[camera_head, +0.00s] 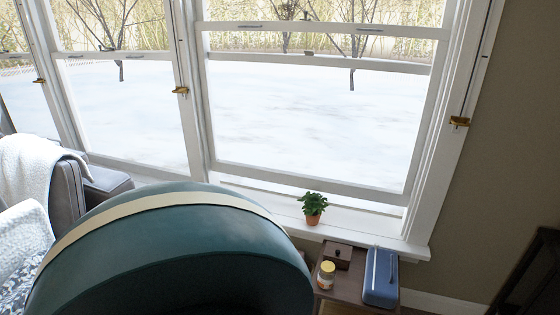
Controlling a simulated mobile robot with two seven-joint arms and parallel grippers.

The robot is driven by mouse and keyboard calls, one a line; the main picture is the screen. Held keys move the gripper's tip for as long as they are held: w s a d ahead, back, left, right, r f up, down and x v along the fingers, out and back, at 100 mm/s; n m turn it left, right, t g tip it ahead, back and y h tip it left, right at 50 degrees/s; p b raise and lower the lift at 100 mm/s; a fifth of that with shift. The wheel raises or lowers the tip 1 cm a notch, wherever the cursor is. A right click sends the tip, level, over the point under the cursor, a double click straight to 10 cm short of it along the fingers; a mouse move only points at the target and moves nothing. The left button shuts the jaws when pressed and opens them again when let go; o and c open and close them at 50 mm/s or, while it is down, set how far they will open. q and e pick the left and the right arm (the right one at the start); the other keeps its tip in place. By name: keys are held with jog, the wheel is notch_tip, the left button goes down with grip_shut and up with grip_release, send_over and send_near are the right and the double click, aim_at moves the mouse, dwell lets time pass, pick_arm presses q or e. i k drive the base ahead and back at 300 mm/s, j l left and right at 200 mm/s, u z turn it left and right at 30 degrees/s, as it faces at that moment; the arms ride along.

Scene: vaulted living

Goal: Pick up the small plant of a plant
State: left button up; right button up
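A small green leafy plant (314,204) in an orange-brown pot stands upright on the white window sill (360,228), near its right end. The pot's base sits just behind the small side table and to the right of the large teal rounded chair back. Neither of my grippers shows in the head view.
A teal chair back (180,250) with a cream band fills the lower middle. A brown side table (345,293) holds a small wooden box (337,255), a yellow-lidded jar (326,275) and a blue case (380,278). A grey sofa (100,184) stands left; a dark piece of furniture (530,275) stands lower right.

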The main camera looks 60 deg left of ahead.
aim_at(313, 208)
jog(key=u, duration=1.85)
jog(key=i+j, duration=0.3)
jog(key=i+j+z, duration=0.5)
jog(key=j+z, duration=0.25)
jog(key=i+l+z, duration=0.25)
jog(key=i, duration=0.25)
jog(key=i+z, duration=0.25)
jog(key=i, duration=0.25)
